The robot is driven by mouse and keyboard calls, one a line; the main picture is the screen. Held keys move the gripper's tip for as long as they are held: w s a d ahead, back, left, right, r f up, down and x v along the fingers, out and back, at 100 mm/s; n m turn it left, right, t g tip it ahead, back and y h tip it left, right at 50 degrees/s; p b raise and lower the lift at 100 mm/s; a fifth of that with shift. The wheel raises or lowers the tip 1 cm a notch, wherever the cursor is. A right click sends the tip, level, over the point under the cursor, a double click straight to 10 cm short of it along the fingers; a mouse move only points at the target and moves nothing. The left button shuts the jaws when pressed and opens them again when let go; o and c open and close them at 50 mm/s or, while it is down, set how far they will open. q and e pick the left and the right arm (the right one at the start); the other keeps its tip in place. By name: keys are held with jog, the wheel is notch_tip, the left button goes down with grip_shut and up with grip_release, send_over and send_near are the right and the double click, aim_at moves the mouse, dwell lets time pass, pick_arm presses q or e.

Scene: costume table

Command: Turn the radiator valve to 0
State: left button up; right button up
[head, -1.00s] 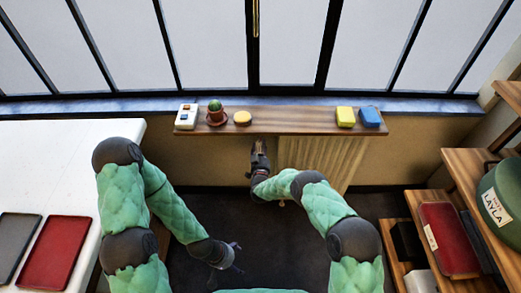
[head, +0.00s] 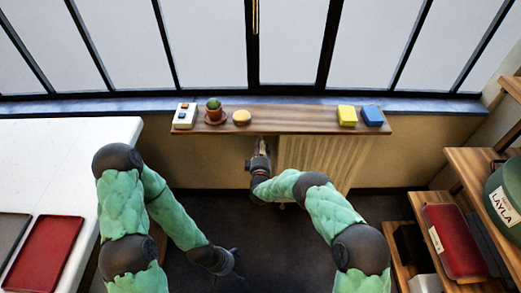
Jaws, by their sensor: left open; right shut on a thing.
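The pale ribbed radiator (head: 325,158) stands against the wall under the wooden shelf board. My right gripper (head: 261,145) is at the radiator's upper left end, just below the board's front edge. It is shut on the radiator valve, which it and the wrist hide almost wholly. The valve's marks and setting cannot be read in the head view. My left gripper (head: 236,264) is open and empty, low over the dark floor, away from the radiator.
On the shelf board (head: 290,120) stand a white switch box (head: 184,117), a potted cactus (head: 214,110), a round yellow thing (head: 241,118), and yellow (head: 346,116) and blue (head: 371,116) blocks. A white table (head: 60,160) is at left, wooden shelves (head: 480,170) at right.

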jog(key=n, duration=0.5)
jog(key=shift+w+a+r+n+b, duration=0.1)
jog(key=shift+a+r+n+b, duration=0.05)
jog(key=shift+r+n+b, duration=0.2)
jog(key=shift+f+n, duration=0.1)
jog(key=shift+n, duration=2.05)
jog(key=o, duration=0.8)
jog(key=shift+a, duration=0.1)
jog(key=o, duration=0.3)
jog(key=shift+a+f, duration=0.1)
jog(key=shift+f, duration=0.05)
jog(key=shift+o, duration=0.2)
jog(key=shift+d+f, duration=0.1)
jog(key=shift+d, duration=0.1)
